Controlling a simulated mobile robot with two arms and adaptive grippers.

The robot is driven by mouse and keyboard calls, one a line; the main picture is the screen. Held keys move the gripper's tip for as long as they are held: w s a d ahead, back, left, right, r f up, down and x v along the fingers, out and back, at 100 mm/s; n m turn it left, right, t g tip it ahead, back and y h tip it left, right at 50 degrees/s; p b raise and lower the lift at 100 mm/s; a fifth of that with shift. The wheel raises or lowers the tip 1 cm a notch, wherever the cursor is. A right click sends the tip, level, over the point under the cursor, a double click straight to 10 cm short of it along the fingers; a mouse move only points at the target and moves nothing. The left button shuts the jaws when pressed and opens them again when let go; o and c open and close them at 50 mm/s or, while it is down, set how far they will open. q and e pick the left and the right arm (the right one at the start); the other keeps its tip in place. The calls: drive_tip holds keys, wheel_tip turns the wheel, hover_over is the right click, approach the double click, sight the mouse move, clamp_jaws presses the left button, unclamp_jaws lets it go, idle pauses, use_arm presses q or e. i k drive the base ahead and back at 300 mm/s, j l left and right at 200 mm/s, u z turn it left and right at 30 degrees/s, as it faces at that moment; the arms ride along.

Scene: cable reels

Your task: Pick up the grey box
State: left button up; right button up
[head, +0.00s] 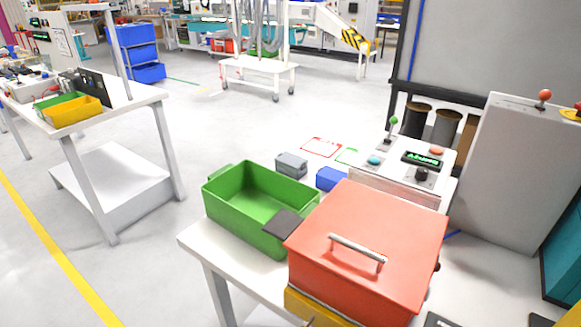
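The grey box (291,165) is small and sits in the middle of the head view, just behind the green bin (228,205). It is left of a small blue box (331,179), with a narrow gap between them. Its top and front show. The bin's far rim comes close to its lower edge in the picture, and I cannot tell what lies under it. Neither of my grippers shows in the head view.
A large red box with a metal handle (366,240) stands right of the green bin on the white table (205,248). A dark flat piece (284,223) lies at the bin's right end. A control panel (410,160) with knobs stands behind. Open floor lies left.

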sight(291, 167)
drive_tip(key=i+j+u, duration=0.2)
drive_tip(key=j+u, duration=0.2)
drive_tip(key=i+j+u, duration=0.35)
drive_tip(key=j, duration=0.2)
drive_tip(key=i+j+u, duration=0.2)
drive_tip(key=j+u, duration=0.2)
drive_tip(key=i+j+u, duration=0.25)
drive_tip(key=u, duration=0.15)
drive_tip(key=i+j+u, duration=0.2)
drive_tip(key=i, duration=0.7)
drive_tip(key=i+z, duration=0.25)
drive_tip(key=z, duration=0.15)
drive_tip(key=i+z, duration=0.25)
drive_tip(key=z, duration=0.2)
drive_tip(key=i+j+z, duration=0.15)
drive_tip(key=z, duration=0.25)
drive_tip(key=i, duration=0.1)
